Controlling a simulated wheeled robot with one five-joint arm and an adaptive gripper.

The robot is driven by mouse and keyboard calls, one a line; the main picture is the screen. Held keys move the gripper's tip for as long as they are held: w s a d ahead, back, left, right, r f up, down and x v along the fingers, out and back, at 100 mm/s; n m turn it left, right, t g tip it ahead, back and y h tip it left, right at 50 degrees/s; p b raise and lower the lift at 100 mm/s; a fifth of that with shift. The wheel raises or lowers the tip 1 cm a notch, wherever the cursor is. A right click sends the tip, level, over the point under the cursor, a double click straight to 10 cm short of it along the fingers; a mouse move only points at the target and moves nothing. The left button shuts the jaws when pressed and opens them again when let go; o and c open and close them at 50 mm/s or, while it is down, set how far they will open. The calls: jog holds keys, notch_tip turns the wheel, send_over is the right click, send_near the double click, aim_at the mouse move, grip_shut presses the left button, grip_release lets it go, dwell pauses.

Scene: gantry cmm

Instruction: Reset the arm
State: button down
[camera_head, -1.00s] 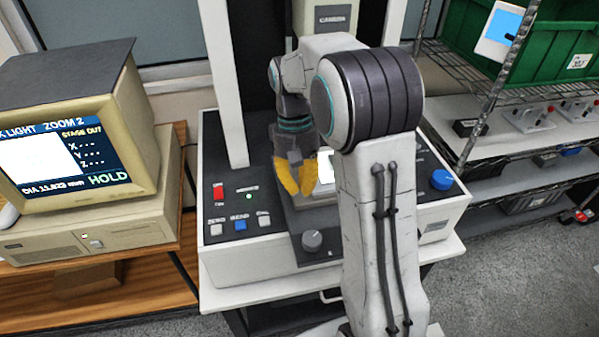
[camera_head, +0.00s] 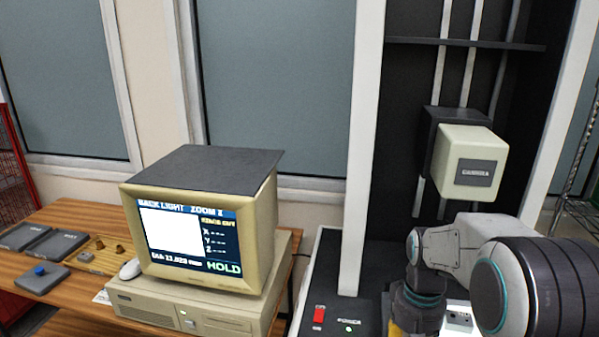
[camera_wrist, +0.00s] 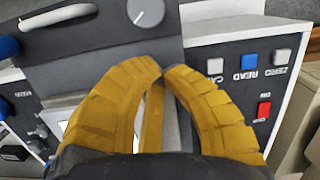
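My arm (camera_head: 455,245) reaches in from the lower right of the head view, over the measuring machine. My gripper (camera_wrist: 165,70) fills the middle of the wrist view. Its yellow fingers curve inward and their tips meet or nearly meet, with nothing seen held between them. In the head view only a sliver of yellow finger shows at the bottom edge. In the wrist view the fingers are over the machine's dark control panel, near a grey knob (camera_wrist: 146,11) and the blue READ button (camera_wrist: 249,60).
The machine's camera head (camera_head: 474,165) hangs above and beyond my arm. A white column (camera_head: 365,150) stands left of the arm.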

jog(key=s+a+r+t, duration=0.1)
jog(key=s+r+t, duration=0.1)
jog(key=s+r, duration=0.2)
jog(key=s+a+r+n+t, duration=0.1)
jog(key=s+a+r+t, duration=0.1)
jog(key=s, duration=0.9)
jog(key=shift+s+a+r+t, duration=0.3)
jog(key=shift+r+t, duration=0.5)
jog(key=shift+r, duration=0.3)
